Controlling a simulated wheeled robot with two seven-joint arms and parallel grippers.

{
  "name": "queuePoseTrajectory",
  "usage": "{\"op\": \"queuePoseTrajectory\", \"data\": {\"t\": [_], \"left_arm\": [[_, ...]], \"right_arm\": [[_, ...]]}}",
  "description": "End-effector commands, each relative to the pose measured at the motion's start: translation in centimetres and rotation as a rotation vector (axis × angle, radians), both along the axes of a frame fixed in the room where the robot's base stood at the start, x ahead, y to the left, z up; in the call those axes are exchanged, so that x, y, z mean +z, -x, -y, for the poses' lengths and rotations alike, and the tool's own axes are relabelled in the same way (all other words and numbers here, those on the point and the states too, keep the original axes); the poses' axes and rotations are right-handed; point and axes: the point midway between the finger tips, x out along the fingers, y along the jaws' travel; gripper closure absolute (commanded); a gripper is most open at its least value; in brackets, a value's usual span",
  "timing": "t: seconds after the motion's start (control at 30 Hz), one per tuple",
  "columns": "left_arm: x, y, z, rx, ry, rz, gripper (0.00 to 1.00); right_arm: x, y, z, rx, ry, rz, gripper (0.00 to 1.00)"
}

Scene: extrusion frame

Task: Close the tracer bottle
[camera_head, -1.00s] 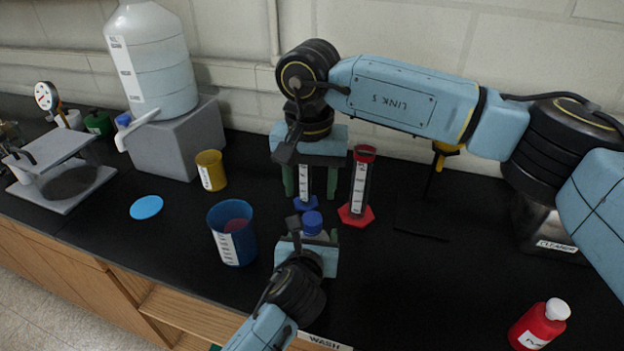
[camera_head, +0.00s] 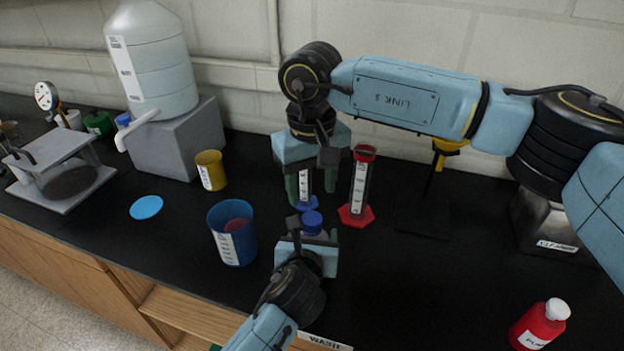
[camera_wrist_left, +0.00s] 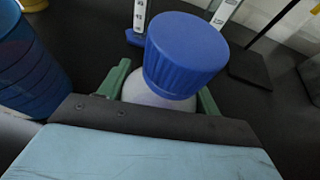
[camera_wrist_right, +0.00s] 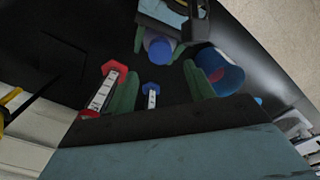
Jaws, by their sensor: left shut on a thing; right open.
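The bottle with a blue cap (camera_head: 312,220) stands upright at the front middle of the bench. My left gripper (camera_head: 308,243) is shut on its white body (camera_wrist_left: 155,97). In the left wrist view the ribbed blue cap (camera_wrist_left: 186,53) sits on top of the bottle; I cannot tell whether it is tight. My right gripper (camera_head: 311,195) hangs pointing down behind the bottle, open and empty, apart from the cap. In the right wrist view its green fingers (camera_wrist_right: 162,85) are spread, with the bottle's cap (camera_wrist_right: 159,50) beyond them.
A blue-based cylinder (camera_head: 306,201) stands beyond my right fingers, with a red-based cylinder (camera_head: 358,195) beside it. A blue cup (camera_head: 232,235) is left of the bottle.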

Motion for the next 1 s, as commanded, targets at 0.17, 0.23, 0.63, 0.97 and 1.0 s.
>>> {"op": "queuePoseTrajectory", "data": {"t": [0.17, 0.23, 0.63, 0.97, 1.0], "left_arm": [[-0.1, 0.0, 0.0, 0.001, -0.001, -0.001, 1.0], [-0.1, 0.0, 0.0, 0.001, -0.001, -0.001, 1.0], [-0.1, 0.0, 0.0, 0.001, -0.001, -0.001, 1.0], [0.0, 0.0, 0.0, 0.001, -0.001, -0.001, 1.0], [0.0, 0.0, 0.0, 0.001, -0.001, -0.001, 1.0]], "right_arm": [[-2.8, 0.1, 0.0, -0.001, 0.001, -0.004, 0.47], [-3.9, 0.1, 0.0, -0.001, 0.002, -0.004, 0.47], [-7.3, 0.0, 0.0, -0.001, 0.0, 0.0, 0.47], [-7.3, 0.0, 0.0, -0.001, 0.0, 0.0, 0.58], [-7.3, 0.0, 0.0, -0.001, 0.0, 0.0, 0.64]]}}
